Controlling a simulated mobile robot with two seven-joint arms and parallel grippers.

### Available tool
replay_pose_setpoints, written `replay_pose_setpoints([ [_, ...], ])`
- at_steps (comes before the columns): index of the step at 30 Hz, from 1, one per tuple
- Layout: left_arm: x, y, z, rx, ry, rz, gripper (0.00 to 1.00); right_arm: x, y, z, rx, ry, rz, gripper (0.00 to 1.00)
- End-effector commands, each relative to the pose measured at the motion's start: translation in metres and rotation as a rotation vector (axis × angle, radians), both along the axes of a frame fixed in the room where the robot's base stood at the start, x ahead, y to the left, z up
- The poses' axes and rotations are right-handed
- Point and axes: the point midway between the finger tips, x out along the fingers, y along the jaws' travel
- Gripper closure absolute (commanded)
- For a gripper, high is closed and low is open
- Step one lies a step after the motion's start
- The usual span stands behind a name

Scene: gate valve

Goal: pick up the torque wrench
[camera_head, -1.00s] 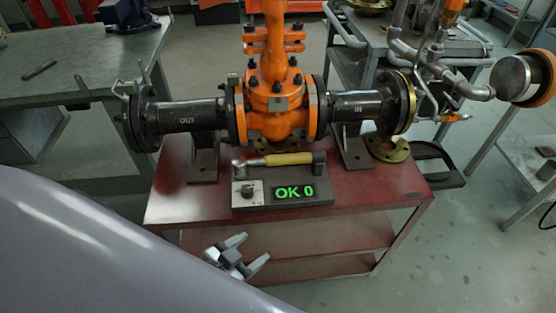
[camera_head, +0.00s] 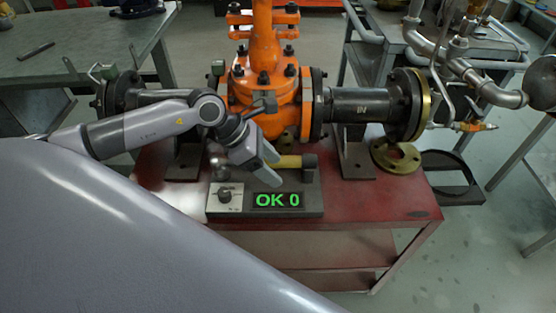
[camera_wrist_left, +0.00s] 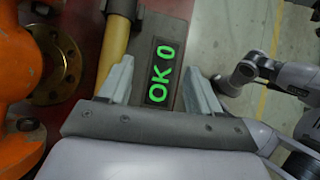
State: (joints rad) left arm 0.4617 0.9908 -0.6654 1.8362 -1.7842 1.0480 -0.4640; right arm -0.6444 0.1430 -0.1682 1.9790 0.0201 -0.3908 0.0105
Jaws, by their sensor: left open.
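The torque wrench (camera_head: 292,161) has a yellow handle and a dark end, and lies across the back of a grey tester with a green "OK 0" display (camera_head: 277,200). In the head view my left gripper (camera_head: 275,166) is over the wrench's left part and hides some of it. In the left wrist view its open fingers (camera_wrist_left: 157,68) point toward the tester. The yellow handle (camera_wrist_left: 115,42) shows beside and beyond the left finger, not between the two. I cannot tell the height gap. A pale arm shows at the right of the wrist view; its gripper is not clear.
The orange gate valve (camera_head: 265,85) with black flanged pipes stands just behind the tester on the red table (camera_head: 385,205). A brass ring flange (camera_head: 396,157) lies at the right. The table's front right is clear. A grey workbench (camera_head: 75,60) stands at the left.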

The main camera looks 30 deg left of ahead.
Motion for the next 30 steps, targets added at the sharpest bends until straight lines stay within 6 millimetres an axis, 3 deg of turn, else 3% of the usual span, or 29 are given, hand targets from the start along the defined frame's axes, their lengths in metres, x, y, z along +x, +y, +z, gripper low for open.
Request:
replay_pose_setpoints([
  [1,0.006,0.021,0.000,0.094,-0.023,-0.012,0.37,0.001,0.000,-0.003,0.000,-0.001,0.001,1.00],
  [3,0.010,0.043,0.001,0.194,-0.040,-0.023,0.37,0.001,0.000,-0.004,-0.001,-0.002,0.002,1.00],
  [8,0.015,0.066,0.002,0.301,-0.054,-0.033,0.37,0.001,0.000,-0.004,0.000,-0.003,0.003,1.00],
  [24,0.036,0.045,-0.053,0.304,-0.054,-0.032,0.37,0.001,0.000,0.000,-0.002,-0.005,0.003,1.00],
  [30,0.039,0.044,-0.060,0.305,-0.055,-0.032,0.37,0.000,0.000,-0.001,-0.003,-0.003,0.002,1.00],
])
